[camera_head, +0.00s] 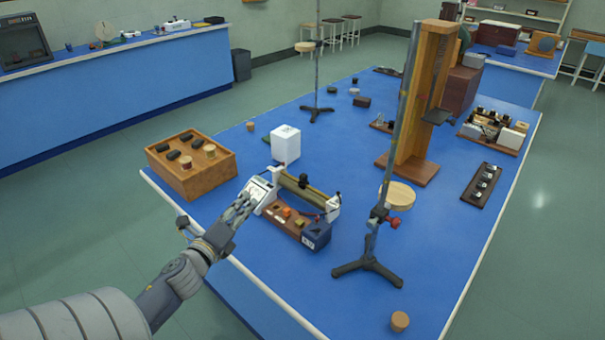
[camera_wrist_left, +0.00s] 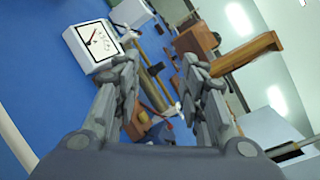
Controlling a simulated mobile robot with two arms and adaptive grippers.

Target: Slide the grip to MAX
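A slide rheostat (camera_head: 318,197) with a brown-olive coil and white end frames stands on the blue bench. A small dark grip (camera_head: 303,180) sits on top, near the middle of the coil. My left gripper (camera_head: 247,199) is left of the rheostat, by a white dial meter (camera_head: 261,189). In the left wrist view my left gripper (camera_wrist_left: 161,72) has its fingers spread with nothing held. The coil (camera_wrist_left: 153,90) shows between and beyond them, and the meter (camera_wrist_left: 96,44) is at upper left. I cannot make out a MAX mark. My right gripper is not in view.
A wooden base (camera_head: 283,222) with small parts and a dark blue box (camera_head: 316,236) stand in front of the rheostat. A metal stand (camera_head: 368,263) is to the right. A wooden tray (camera_head: 205,180) and a white box (camera_head: 286,145) are behind left.

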